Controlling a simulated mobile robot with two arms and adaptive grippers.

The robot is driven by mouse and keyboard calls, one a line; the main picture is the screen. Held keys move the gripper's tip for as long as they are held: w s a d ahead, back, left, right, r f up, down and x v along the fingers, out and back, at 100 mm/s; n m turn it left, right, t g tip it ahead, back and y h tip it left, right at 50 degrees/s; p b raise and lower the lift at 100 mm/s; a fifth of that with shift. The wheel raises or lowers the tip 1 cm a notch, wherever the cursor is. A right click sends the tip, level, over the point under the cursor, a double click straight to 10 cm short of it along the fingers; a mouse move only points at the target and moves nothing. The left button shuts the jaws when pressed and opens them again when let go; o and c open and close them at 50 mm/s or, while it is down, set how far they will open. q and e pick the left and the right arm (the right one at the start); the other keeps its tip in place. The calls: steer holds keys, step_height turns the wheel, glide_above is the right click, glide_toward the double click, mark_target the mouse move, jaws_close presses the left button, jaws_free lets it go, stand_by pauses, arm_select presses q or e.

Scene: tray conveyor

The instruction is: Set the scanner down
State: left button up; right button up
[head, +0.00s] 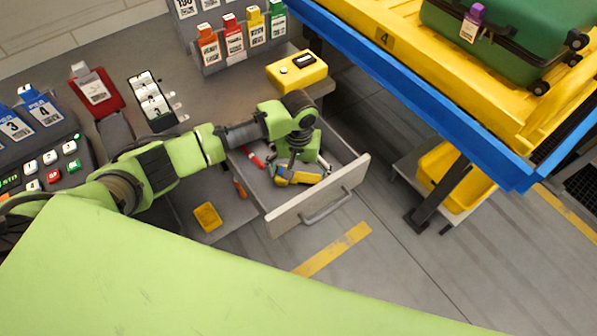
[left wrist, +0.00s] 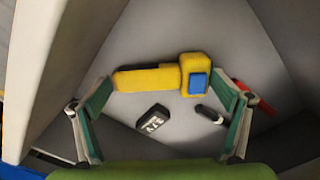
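The scanner (head: 304,178) is yellow with a blue end patch and lies in the open drawer (head: 318,203). In the left wrist view the scanner (left wrist: 148,79) lies crosswise, just beyond my fingertips. My left gripper (head: 293,168) points down into the drawer over the scanner. Its two green fingers (left wrist: 163,92) stand wide apart, one near each end of the scanner, with nothing clamped between them. My right gripper is not in view.
A red marker (head: 253,157) and a small dark labelled block (left wrist: 153,119) also lie in the drawer. A yellow box with buttons (head: 297,72) stands on the desk behind. The blue-edged conveyor (head: 400,85) with a green suitcase (head: 510,40) is at the right.

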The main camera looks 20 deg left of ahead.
mark_target(298, 176)
arm_select(q)
step_height(298, 176, up, 12)
steer(key=shift+r, duration=0.2)
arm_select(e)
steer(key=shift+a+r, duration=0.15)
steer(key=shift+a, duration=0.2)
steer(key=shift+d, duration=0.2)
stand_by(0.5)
